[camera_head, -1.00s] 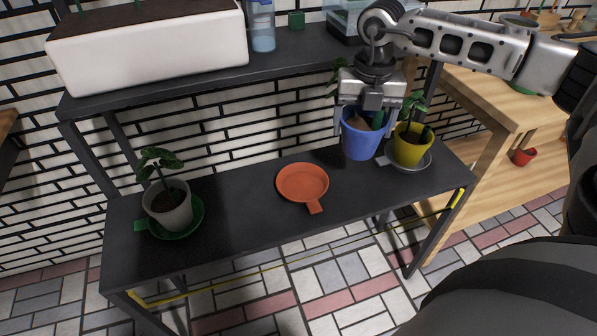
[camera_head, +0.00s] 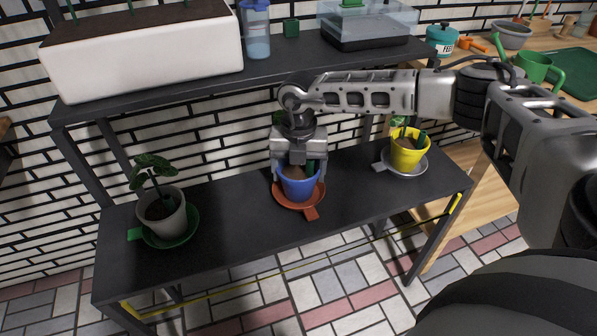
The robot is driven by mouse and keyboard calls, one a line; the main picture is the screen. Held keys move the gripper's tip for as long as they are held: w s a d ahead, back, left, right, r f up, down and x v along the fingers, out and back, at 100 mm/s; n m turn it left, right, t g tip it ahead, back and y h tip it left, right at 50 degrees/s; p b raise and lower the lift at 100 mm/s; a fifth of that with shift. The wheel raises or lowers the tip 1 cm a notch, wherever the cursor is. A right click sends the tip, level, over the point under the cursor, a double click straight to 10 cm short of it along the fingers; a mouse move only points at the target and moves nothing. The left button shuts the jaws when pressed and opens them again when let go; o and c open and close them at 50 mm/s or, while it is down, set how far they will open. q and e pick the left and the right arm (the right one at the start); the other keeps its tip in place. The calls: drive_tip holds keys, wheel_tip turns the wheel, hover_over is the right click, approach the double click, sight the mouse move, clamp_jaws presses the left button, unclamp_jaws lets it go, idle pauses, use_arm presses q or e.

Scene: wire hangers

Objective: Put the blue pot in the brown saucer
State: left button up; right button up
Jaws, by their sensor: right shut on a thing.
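The blue pot (camera_head: 298,187), with soil and a plant mostly hidden by my gripper, is at the middle of the dark shelf's lower board. My right gripper (camera_head: 298,172) comes down from above and is shut on the blue pot's rim. The pot appears upright and inside the saucer's outline. I cannot tell whether its base touches the saucer. My left gripper is not in view.
A grey pot (camera_head: 162,214) on a green saucer (camera_head: 188,233) stands to the left. A yellow pot (camera_head: 408,153) on a grey saucer (camera_head: 413,172) stands to the right. The upper shelf (camera_head: 200,86) with a white planter (camera_head: 150,52) is behind. Bare board lies between the saucers.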

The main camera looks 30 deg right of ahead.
drive_tip(key=shift+f, duration=0.15)
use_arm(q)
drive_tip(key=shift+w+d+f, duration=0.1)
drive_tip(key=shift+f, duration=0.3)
use_arm(e)
drive_tip(key=shift+f, duration=0.1)
